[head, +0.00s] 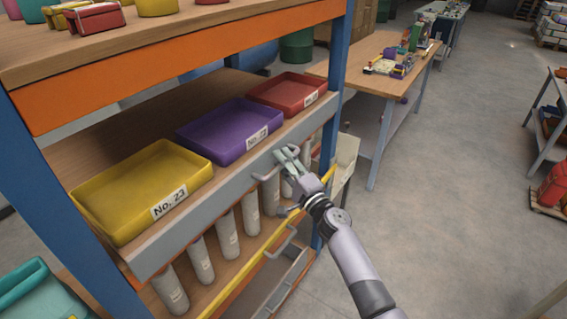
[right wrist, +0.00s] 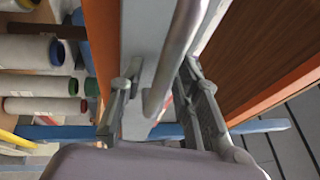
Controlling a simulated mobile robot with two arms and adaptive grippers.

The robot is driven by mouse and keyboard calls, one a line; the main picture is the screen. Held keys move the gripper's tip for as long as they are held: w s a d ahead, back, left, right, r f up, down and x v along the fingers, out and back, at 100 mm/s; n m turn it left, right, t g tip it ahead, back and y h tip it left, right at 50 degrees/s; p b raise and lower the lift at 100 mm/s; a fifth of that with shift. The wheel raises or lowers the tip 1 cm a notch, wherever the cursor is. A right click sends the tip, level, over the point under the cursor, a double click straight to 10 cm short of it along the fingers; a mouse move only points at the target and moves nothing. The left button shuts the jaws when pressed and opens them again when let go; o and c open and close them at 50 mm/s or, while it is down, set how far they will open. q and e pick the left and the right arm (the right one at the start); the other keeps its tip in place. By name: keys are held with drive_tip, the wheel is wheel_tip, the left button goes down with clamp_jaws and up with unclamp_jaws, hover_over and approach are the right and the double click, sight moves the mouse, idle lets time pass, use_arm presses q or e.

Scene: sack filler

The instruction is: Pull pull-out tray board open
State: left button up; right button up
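The pull-out tray board (head: 235,182) is a wooden shelf with a grey front, set in the blue and orange rack. It carries a yellow tray marked No. 23 (head: 150,190), a purple tray (head: 228,128) and a red tray (head: 287,92). A grey bar handle (head: 262,178) is on its front. My right gripper (head: 286,152) is at this handle. In the right wrist view the handle bar (right wrist: 176,50) runs between the two spread fingers (right wrist: 160,105), with gaps beside it. The gripper partly hides the handle in the head view. My left gripper is out of view.
Below the board, several pale cylinders (head: 228,240) stand behind a yellow rail (head: 237,283). A lower grey front with its own handle (head: 283,241) is under them. A wooden workbench (head: 372,80) stands behind at right.

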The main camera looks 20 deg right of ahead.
clamp_jaws()
idle(0.6)
